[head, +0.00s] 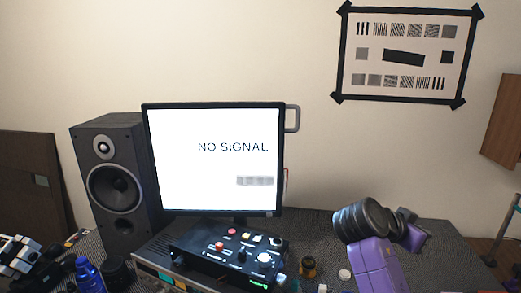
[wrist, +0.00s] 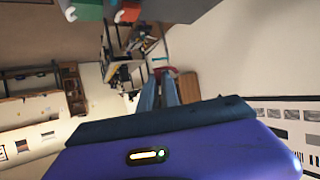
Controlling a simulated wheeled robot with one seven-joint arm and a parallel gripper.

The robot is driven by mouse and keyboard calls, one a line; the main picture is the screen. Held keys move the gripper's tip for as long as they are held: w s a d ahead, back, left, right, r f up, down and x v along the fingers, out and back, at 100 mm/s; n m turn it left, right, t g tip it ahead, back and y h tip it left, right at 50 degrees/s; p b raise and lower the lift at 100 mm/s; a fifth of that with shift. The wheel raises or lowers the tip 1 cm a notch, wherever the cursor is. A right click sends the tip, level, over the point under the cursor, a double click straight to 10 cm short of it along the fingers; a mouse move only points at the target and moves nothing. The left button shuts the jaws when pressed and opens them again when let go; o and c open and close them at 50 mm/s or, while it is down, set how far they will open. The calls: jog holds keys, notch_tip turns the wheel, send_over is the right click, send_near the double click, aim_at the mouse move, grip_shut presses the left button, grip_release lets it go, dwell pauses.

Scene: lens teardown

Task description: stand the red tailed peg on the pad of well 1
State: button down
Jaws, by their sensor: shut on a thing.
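My gripper (wrist: 160,80) shows in the wrist view as two blue-grey fingers beyond the purple wrist housing. A small red piece (wrist: 165,72) shows at the fingertips, and I take it as the red tailed peg held between them; its shape and tail are too small to make out. The fingers point out over the room, with a far background behind them. In the head view my purple and black arm stands at the lower right, and its fingers and the peg cannot be made out there. I cannot identify well 1 or its pad in either view.
A monitor (head: 215,160) reading "NO SIGNAL" stands behind a black control box (head: 225,262) with knobs. A speaker (head: 118,180) stands left. The wall above is clear except a test chart (head: 405,57).

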jog(key=w+a+f+n+t+y+b, duration=0.2)
jog(key=a+f+n+t+y+b, duration=0.4)
jog(key=f, duration=0.5)
jog(key=w+a+f+n+t+y+b, duration=0.15)
jog(key=a+f+n, duration=0.25)
jog(key=a+f, duration=0.55)
jog(key=s+a+f+n+y+b, duration=0.1)
jog(key=s+a+f+b, duration=0.1)
jog(key=s+f, duration=0.5)
jog(key=s+a+f+n+y+b, duration=0.1)
jog(key=s+f+b, duration=0.4)
jog(key=f, duration=0.7)
jog(key=s+a+f+n+t+y+b, duration=0.1)
jog(key=s+a+f+b, duration=0.3)
jog(key=s+f, duration=0.5)
jog(key=shift+s+a+f+n+y, duration=0.15)
jog(key=shift+a+f+n+y, duration=0.05)
jog(key=shift+f+n+y, duration=0.55)
jog(key=shift+d, duration=0.1)
